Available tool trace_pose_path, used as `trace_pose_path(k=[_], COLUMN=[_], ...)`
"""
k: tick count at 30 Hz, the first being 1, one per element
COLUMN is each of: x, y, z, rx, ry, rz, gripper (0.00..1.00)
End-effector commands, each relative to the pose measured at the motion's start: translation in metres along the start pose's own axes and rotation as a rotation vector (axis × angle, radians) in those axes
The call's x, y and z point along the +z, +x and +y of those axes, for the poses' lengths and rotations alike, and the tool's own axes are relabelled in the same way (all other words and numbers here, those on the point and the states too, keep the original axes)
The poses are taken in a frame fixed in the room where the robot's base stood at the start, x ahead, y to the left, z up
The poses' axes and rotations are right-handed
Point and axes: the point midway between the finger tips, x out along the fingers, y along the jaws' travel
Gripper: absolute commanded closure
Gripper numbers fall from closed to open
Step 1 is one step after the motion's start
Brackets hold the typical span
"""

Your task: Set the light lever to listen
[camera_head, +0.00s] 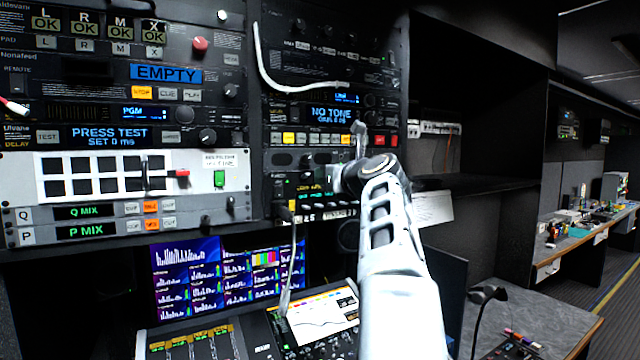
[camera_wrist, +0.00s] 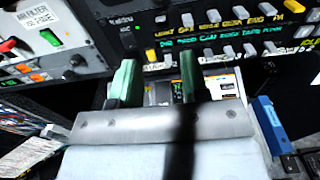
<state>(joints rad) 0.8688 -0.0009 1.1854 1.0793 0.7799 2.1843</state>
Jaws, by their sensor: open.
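My gripper (camera_wrist: 156,74) is open, with two dark green fingers apart and nothing between them in the wrist view. It points at a black intercom panel (camera_wrist: 212,18) with a row of small levers (camera_wrist: 249,49) under orange and green lettering. One lever (camera_wrist: 153,55) at the left of the row is yellow; the others look pale.
A grey panel (camera_head: 240,160) with a red-tipped lever (camera_head: 182,173) and a green switch (camera_head: 219,178) is at left. A white cable (camera_head: 262,70) hangs across the upper rack. A blue object (camera_wrist: 268,120) is at right below the panel.

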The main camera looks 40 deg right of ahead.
Motion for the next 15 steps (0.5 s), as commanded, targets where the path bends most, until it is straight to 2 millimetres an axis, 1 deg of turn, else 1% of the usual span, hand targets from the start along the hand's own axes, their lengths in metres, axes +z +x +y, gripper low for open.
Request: trace_pose_path(k=[1,6,10,15], x=[-0.002,-0.001,0.000,0.000], y=[-0.007,-0.022,-0.027,-0.027], z=[-0.001,0.000,0.000,0.000], rx=[-0.002,-0.001,0.000,0.000], ry=[0.000,0.000,0.000,0.000], rz=[-0.001,0.000,0.000,0.001], gripper=[0.58,0.58,0.58,0.58])
